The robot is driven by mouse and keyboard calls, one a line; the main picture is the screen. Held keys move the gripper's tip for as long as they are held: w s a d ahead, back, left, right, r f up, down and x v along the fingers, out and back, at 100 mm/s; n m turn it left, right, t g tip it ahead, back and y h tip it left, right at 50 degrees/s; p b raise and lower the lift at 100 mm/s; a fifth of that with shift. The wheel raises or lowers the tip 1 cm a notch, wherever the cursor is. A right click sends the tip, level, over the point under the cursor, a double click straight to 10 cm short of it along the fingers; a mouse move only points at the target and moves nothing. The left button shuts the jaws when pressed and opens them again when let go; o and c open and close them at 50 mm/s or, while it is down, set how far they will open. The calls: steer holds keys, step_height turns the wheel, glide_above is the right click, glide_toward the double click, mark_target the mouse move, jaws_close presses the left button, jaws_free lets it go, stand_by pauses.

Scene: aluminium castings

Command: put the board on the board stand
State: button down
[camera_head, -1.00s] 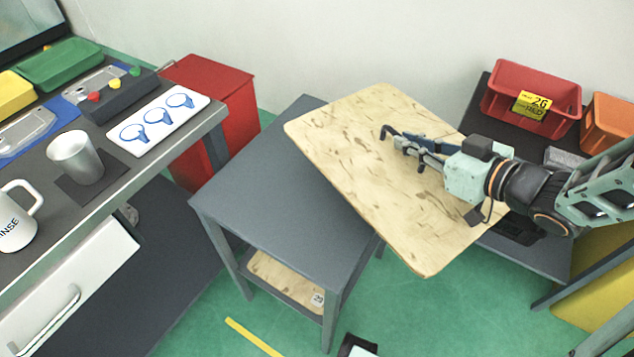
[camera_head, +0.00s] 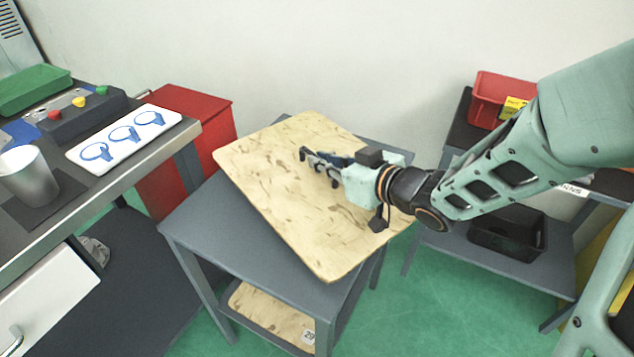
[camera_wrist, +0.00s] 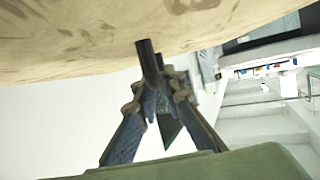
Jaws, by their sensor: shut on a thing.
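The board (camera_head: 275,185) is a large pale wooden panel with brown smudges, seen in the head view over the grey stand (camera_head: 205,225). It lies at an angle to the stand's top and covers much of it. I cannot tell whether it touches the top or hovers just above. My gripper (camera_head: 318,165) shows against the board's right part, its fingers shut on it. The wrist view also shows the board (camera_wrist: 90,35) along the top and my gripper's fingers (camera_wrist: 155,75) meeting it; the exact grip is partly hidden.
Another wooden board (camera_head: 262,312) lies on the stand's lower shelf. A red cabinet (camera_head: 190,125) stands behind left, beside a workbench with a metal cup (camera_head: 28,178) and a white panel (camera_head: 122,138). A shelf with a red bin (camera_head: 490,100) and a black bin (camera_head: 507,235) is at right.

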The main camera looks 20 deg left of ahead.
mark_target(319, 179)
steer(key=shift+w+a+f+b, duration=0.15)
steer(key=shift+a+f+b, duration=0.3)
steer(key=shift+a+f, duration=0.55)
step_height(319, 179, down, 4)
steer(key=shift+w+r+b, duration=0.1)
steer(key=shift+r+b, duration=0.15)
steer(key=shift+b, duration=0.75)
steer(key=shift+r, duration=0.1)
steer(key=c, duration=2.4)
jaws_free()
steer(key=shift+f, duration=0.2)
steer(key=o, duration=0.4)
